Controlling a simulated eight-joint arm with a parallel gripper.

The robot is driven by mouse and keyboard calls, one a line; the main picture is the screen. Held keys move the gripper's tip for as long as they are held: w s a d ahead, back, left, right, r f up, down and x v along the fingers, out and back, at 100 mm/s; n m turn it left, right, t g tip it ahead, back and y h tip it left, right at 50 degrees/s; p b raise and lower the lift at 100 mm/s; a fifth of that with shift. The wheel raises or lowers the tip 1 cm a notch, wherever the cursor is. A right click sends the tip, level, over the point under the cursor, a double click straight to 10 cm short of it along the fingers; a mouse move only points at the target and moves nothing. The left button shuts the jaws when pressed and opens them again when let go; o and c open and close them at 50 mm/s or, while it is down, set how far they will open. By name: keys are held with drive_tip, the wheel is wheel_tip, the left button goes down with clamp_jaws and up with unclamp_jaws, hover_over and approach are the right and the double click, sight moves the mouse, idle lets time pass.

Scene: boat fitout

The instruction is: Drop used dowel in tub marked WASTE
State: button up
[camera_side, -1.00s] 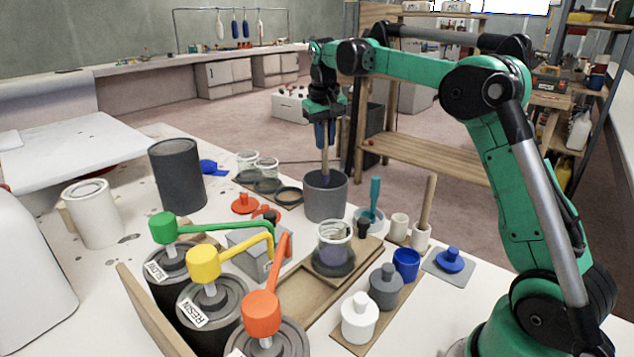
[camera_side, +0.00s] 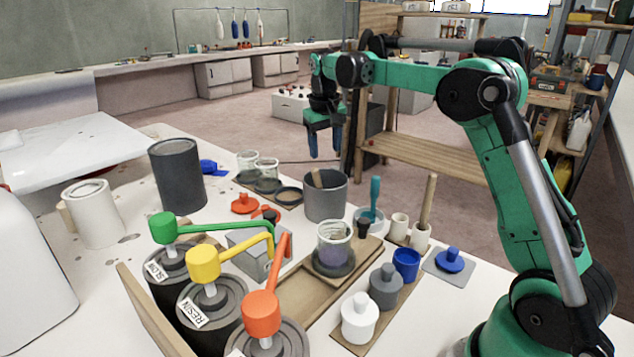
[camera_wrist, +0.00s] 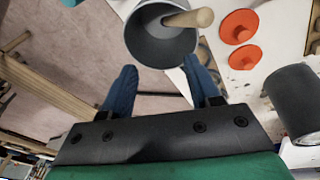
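The grey tub (camera_side: 326,204) stands at the far edge of the white bench; no WASTE mark can be read on it from here. The used dowel (camera_side: 317,178), a wooden stick, leans inside the tub with its upper end above the rim. In the wrist view the dowel (camera_wrist: 190,18) slants across the mouth of the tub (camera_wrist: 160,50). My gripper (camera_side: 324,145) is above and beyond the tub, past the bench edge. Its two blue fingers are apart and empty, as the wrist view also shows (camera_wrist: 160,85). It touches neither tub nor dowel.
Another dowel (camera_side: 428,200) stands in a white cup right of the tub. A clear cup (camera_side: 333,246) with purplish contents, a teal stirrer (camera_side: 375,192) and pump cans (camera_side: 208,299) are nearer. Orange lids (camera_side: 245,203) and a dark can (camera_side: 177,175) lie left.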

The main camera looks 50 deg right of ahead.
drive_tip(key=shift+v, duration=2.85)
drive_tip(key=s+a+n+t, duration=0.25)
drive_tip(key=s+a, duration=0.35)
drive_tip(key=a, duration=0.3)
drive_tip(key=s+a+f+n+t+y, duration=0.2)
drive_tip(key=s+a+f+t, duration=0.1)
drive_tip(key=s+a+f, duration=0.4)
drive_tip(key=s, duration=0.2)
drive_tip(key=shift+s+a+f, duration=0.25)
drive_tip(key=shift+a+f, duration=0.1)
drive_tip(key=shift+f, duration=0.05)
